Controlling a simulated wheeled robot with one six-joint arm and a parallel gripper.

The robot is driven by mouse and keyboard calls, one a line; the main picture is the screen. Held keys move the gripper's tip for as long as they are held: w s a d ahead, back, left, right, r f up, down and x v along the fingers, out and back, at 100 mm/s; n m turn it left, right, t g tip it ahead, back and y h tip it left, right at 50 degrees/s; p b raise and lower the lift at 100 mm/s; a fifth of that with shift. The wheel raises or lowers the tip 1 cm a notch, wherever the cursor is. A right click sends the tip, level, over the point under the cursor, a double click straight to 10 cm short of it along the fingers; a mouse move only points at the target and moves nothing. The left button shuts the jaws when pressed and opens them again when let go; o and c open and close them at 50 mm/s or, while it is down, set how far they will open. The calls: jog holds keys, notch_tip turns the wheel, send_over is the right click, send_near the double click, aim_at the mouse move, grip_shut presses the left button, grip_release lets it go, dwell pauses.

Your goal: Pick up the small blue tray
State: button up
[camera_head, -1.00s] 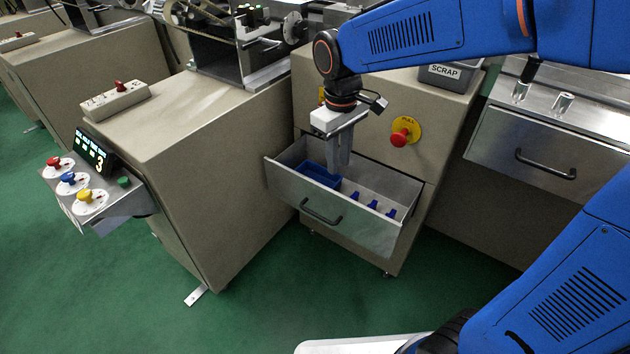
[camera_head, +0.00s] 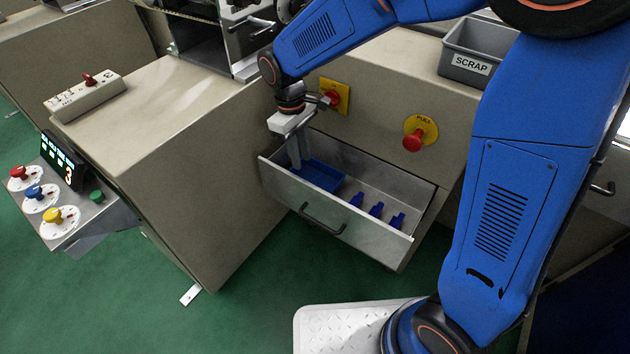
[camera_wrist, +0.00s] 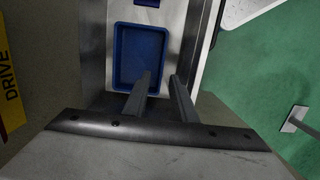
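The small blue tray (camera_head: 318,175) lies in the left end of the open metal drawer (camera_head: 350,220). It also shows in the wrist view (camera_wrist: 139,58), beyond my fingers. My gripper (camera_head: 296,163) points down at the drawer's left end, at the tray's left edge. In the wrist view the two fingers (camera_wrist: 163,85) are apart with nothing held between them. One fingertip overlaps the tray's near corner in that view, and the other lies over the metal beside it. I cannot tell whether a finger touches the tray.
Several small blue pieces (camera_head: 376,210) stand in the drawer to the right of the tray. A red pull knob (camera_head: 414,140) and a red button (camera_head: 333,99) stick out above the drawer. A grey SCRAP bin (camera_head: 474,55) stands on top.

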jog(key=shift+s+d+f, duration=0.1)
jog(key=shift+s+f, duration=0.05)
jog(key=shift+f, duration=1.65)
jog(key=shift+s+d+f, duration=0.1)
jog(key=shift+s+f, duration=0.05)
jog(key=shift+f, duration=1.65)
jog(key=shift+s+d+f, duration=0.1)
jog(key=shift+s+f, duration=0.05)
jog(key=shift+f, duration=1.65)
grip_shut()
